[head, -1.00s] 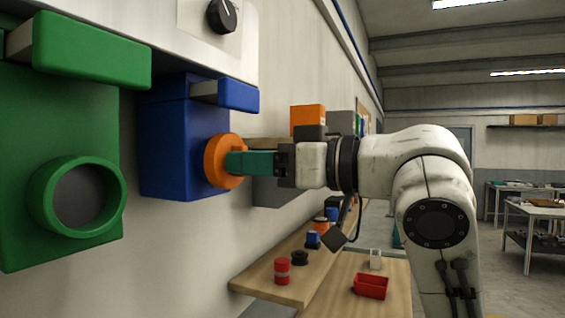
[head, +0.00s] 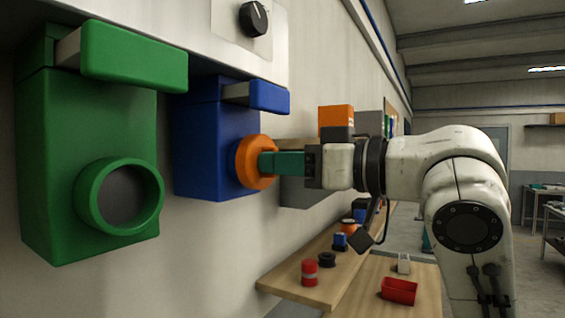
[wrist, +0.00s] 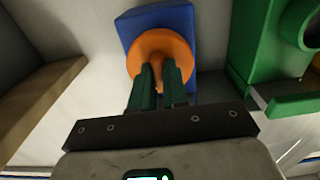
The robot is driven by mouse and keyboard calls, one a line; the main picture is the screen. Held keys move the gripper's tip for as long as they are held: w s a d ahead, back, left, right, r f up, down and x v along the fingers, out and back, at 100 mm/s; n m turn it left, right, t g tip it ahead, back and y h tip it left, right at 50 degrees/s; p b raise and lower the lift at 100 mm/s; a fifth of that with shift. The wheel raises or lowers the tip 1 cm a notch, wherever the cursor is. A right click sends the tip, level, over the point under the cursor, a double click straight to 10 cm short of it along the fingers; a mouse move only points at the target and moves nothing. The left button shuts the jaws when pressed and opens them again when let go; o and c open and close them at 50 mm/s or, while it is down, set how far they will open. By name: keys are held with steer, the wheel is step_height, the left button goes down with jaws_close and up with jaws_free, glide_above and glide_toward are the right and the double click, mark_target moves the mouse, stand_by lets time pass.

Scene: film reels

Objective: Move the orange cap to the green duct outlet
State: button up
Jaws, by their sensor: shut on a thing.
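The orange cap (head: 250,160) is a round disc on the front of the blue duct box (head: 208,150). In the wrist view the cap (wrist: 150,50) lies against the blue box (wrist: 172,18), with its knob between my green fingers. My gripper (head: 268,162) is shut on the cap, which stands on edge facing right; whether it still touches the blue outlet I cannot tell. The green duct outlet (head: 82,205) is an open ring with a dark mouth on the green box (head: 60,130) at the left. Part of it shows in the wrist view (wrist: 292,22).
Green (head: 135,58) and blue (head: 262,97) handle-like blocks jut out above the two outlets. A wooden bench (head: 300,275) below holds a red can (head: 309,272) and several small parts. A red bin (head: 399,291) stands right of it. Bare wall separates the boxes.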

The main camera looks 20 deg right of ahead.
steer(key=shift+s+d, duration=0.1)
steer(key=v, duration=0.6)
steer(key=shift+s+d, duration=0.2)
steer(key=shift+s, duration=0.05)
stand_by(1.0)
stand_by(1.7)
